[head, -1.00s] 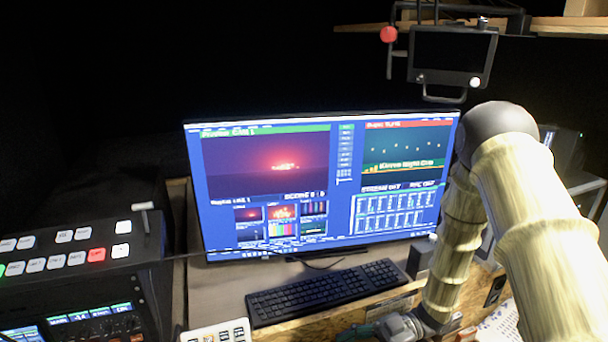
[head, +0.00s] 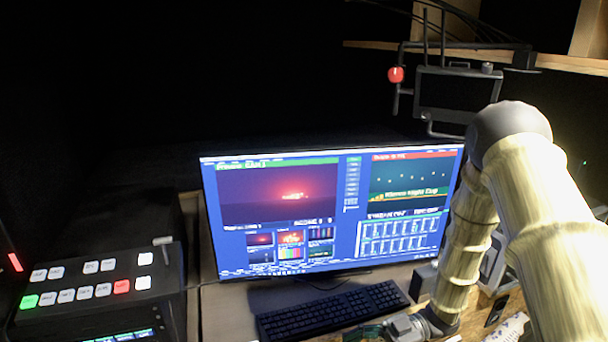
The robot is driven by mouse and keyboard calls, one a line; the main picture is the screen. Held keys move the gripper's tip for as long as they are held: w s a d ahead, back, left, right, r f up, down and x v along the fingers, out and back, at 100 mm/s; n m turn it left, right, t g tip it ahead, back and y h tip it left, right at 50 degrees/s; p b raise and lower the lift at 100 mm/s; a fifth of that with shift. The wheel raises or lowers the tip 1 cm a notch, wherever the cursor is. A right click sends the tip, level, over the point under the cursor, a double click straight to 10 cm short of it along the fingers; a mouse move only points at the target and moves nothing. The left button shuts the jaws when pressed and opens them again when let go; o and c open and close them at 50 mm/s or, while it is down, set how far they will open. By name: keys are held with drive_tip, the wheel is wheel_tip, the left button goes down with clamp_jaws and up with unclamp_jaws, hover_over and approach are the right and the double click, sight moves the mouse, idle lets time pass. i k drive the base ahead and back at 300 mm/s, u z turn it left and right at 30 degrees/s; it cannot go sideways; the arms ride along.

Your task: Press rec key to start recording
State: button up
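Several keys on the black switcher panel (head: 95,312) at the lower left could be meant. Its white keys, a lit green key (head: 29,301) and a lit red key (head: 121,286) show, but their labels are too small to read, so I cannot tell which is the rec key. The monitor (head: 330,210) shows a streaming program with a small status line near its right side. My gripper (head: 408,328) is at the bottom edge, right of the keyboard, partly cut off. Its fingers are not clear, and I cannot see anything held.
A black keyboard (head: 330,309) lies in front of the monitor. A small dark screen on a bracket (head: 455,92) with a red ball (head: 396,74) hangs at the upper right under a wooden shelf (head: 540,62). The left background is dark.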

sight(90, 267)
drive_tip(key=k, duration=1)
